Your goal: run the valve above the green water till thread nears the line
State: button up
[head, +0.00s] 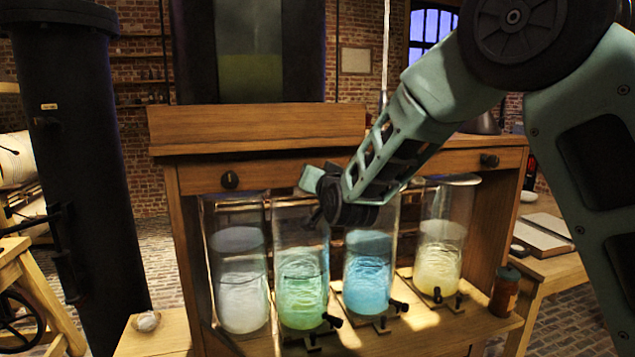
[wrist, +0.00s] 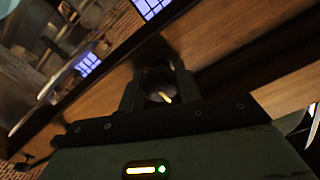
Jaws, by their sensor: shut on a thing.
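The jar of green water (head: 302,290) stands second from left in the wooden cabinet. A thin dark line crosses its glass at the green part; I cannot tell whether it is the line or the thread. My gripper (head: 316,200) is in front of the beam above this jar, covering part of the jar's top. In the wrist view, its two fingers (wrist: 158,92) are shut on a round dark knob (wrist: 160,80) with a pale mark, which appears to be the valve. The head view hides this knob behind my gripper.
A whitish jar (head: 242,295), a blue jar (head: 368,275) and a yellow jar (head: 440,258) share the shelf. Other dark knobs sit on the beam at left (head: 229,180) and right (head: 489,160). Small black taps (head: 332,320) stick out at the jars' feet. A brown pot (head: 506,290) stands at right.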

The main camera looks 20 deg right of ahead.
jog(key=o, duration=1.1)
jog(key=shift+o, duration=0.2)
jog(key=shift+s, duration=0.1)
jog(key=shift+s+b, duration=0.95)
jog(key=shift+s, duration=1.45)
jog(key=s+a+f+n+g+y, duration=0.2)
jog(key=s+a+f+n+g, duration=0.3)
jog(key=s, duration=0.5)
jog(key=s+a+f+n+g+y, duration=0.25)
jog(key=s+a+f+g, duration=0.4)
jog(key=s, duration=0.35)
jog(key=s+d+f+n+g+h, duration=0.2)
jog(key=s+f+g, duration=0.1)
jog(key=s, duration=0.7)
jog(key=s+d+f+n+g+h, duration=0.2)
jog(key=s+d+f+n+g, duration=0.1)
jog(key=s, duration=0.8)
jog(key=shift+s+d+f, duration=0.15)
jog(key=shift+s, duration=0.15)
